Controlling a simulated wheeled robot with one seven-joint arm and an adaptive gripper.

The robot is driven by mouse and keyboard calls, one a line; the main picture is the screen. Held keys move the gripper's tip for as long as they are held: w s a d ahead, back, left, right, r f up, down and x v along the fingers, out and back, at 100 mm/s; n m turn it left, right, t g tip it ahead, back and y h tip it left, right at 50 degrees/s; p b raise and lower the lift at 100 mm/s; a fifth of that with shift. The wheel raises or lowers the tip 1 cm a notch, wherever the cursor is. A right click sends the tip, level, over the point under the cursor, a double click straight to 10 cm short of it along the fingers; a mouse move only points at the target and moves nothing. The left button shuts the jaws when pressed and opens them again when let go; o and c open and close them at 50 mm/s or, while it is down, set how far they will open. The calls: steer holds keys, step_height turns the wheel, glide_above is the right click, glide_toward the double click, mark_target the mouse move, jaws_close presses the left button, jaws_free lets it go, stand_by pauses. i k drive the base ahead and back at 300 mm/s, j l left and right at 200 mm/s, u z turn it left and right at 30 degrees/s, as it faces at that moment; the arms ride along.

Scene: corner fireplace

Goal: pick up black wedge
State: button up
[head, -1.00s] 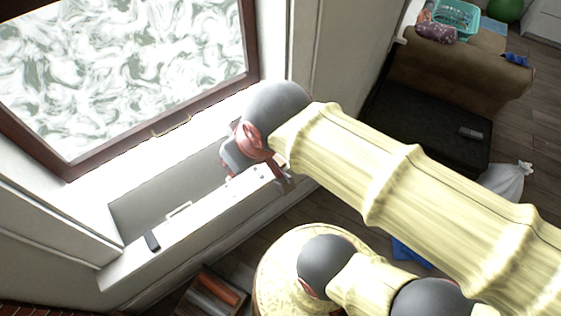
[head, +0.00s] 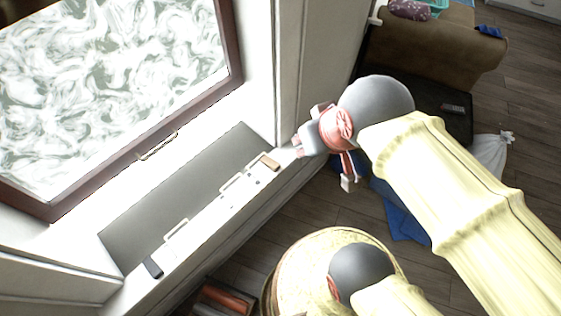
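A small dark block, which looks like the black wedge (head: 152,267), lies on the white window ledge (head: 205,231) at its lower left end. My gripper (head: 323,166) is up and to the right of it, past the ledge's right end and well apart from the wedge. Its two fingers are spread with nothing visible between them, so it looks open. Part of the gripper is hidden by my wrist.
A small brown block (head: 270,162) and flat white handles sit along the ledge. The window frame (head: 150,152) rises behind it. A round yellowish table top (head: 300,262) stands below right. A dark remote-like item (head: 453,107) lies on a black surface at right.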

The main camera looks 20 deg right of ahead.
mark_target(155, 271)
steer(key=u, duration=2)
steer(key=l, duration=0.4)
steer(key=i+l+z, duration=0.15)
steer(key=l, duration=0.2)
steer(key=i+l, duration=0.15)
steer(key=l, duration=0.15)
steer(key=i+l+z, duration=0.1)
steer(key=l, duration=0.2)
